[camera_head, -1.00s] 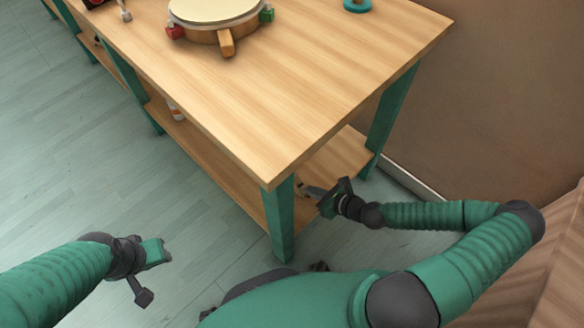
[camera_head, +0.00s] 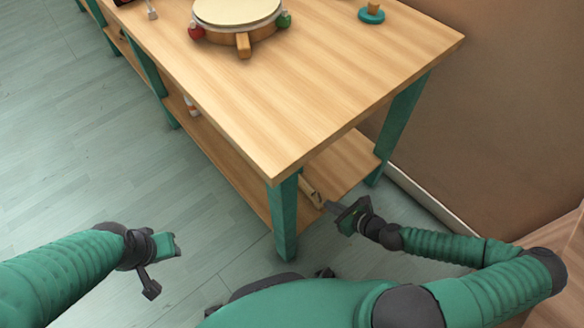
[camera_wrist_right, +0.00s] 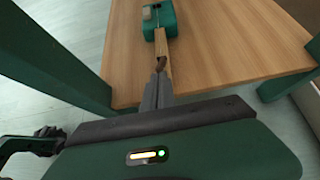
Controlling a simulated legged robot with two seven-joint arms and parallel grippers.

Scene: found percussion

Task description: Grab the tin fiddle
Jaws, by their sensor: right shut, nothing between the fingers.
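The tin fiddle lies on the lower shelf of the workbench. In the right wrist view its green body (camera_wrist_right: 161,19) is at the top, and its wooden neck (camera_wrist_right: 161,47) points toward my right gripper (camera_wrist_right: 159,70). The fingers are shut and empty, close to the neck's end; I cannot tell if they touch it. In the head view part of the neck (camera_head: 312,192) shows beside the front table leg, with my right gripper (camera_head: 328,206) just right of it; the tabletop hides the body. My left gripper (camera_head: 165,262) is over the floor, away from the bench; its finger opening is unclear.
The tabletop (camera_head: 340,90) overhangs the lower shelf (camera_head: 345,160). A front leg (camera_head: 284,220) and a rear leg (camera_head: 400,125) flank the shelf's end. A round drum (camera_head: 238,12) and a teal ring-shaped object (camera_head: 371,14) sit on top. The floor at left is clear.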

